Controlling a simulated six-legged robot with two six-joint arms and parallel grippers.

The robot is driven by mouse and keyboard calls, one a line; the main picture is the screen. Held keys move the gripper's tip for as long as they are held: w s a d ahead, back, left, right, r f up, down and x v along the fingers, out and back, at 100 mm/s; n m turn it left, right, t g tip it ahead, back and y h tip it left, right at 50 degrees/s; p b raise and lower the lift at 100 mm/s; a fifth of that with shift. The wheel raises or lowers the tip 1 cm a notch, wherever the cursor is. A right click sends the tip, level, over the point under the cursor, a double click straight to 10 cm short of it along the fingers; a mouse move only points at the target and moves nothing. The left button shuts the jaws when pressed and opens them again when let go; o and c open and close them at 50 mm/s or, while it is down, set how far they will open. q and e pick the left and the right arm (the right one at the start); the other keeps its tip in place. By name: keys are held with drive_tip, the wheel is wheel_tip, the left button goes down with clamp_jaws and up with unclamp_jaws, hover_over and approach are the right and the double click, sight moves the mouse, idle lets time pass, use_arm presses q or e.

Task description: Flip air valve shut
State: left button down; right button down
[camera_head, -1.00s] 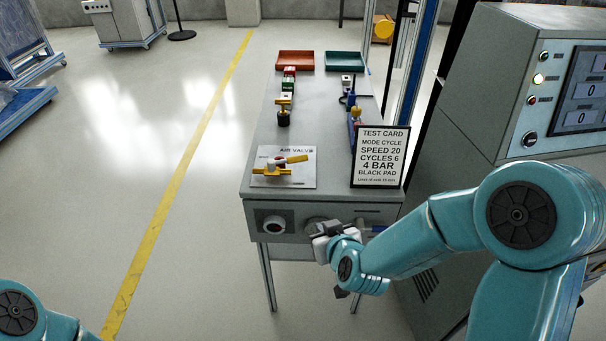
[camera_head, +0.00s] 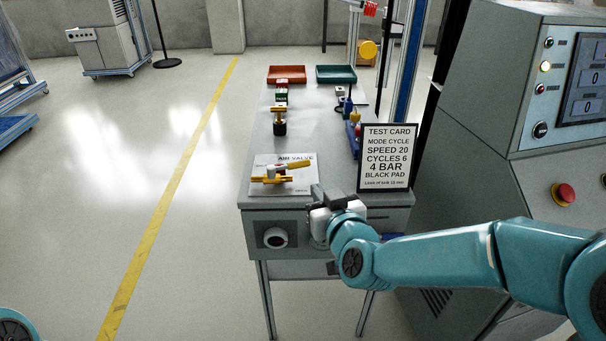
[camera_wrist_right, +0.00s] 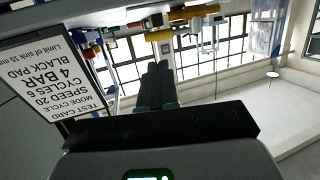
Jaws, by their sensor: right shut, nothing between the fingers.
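The air valve (camera_head: 272,178) has a yellow body and a lever with a red and white part. The lever points to the right, tilted slightly up in the picture. It stands on a pale plate labelled AIR VALVE (camera_head: 258,162) at the near left of the bench top. My right gripper (camera_head: 322,193) is at the bench's front edge, right of and nearer than the valve, apart from it. In the right wrist view its fingers (camera_wrist_right: 158,85) are together and empty. Yellow parts show beyond them there, partly cut off at the top. My left gripper is out of view.
The test card (camera_head: 388,157) stands close to the right of my right gripper. Red (camera_head: 287,74) and teal (camera_head: 335,74) trays lie at the bench's far end. A grey control cabinet (camera_head: 480,110) stands right. Open floor lies left of the bench.

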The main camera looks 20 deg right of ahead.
sight(301, 166)
drive_tip(key=w, duration=0.3)
drive_tip(key=w+f, duration=0.1)
drive_tip(key=w, duration=0.3)
drive_tip(key=w+f, duration=0.1)
drive_tip(key=w, duration=0.2)
drive_tip(key=shift+w+f, duration=0.15)
drive_tip(key=shift+w, duration=0.15)
drive_tip(key=shift+d+b, duration=0.15)
drive_tip(key=shift+b, duration=0.25)
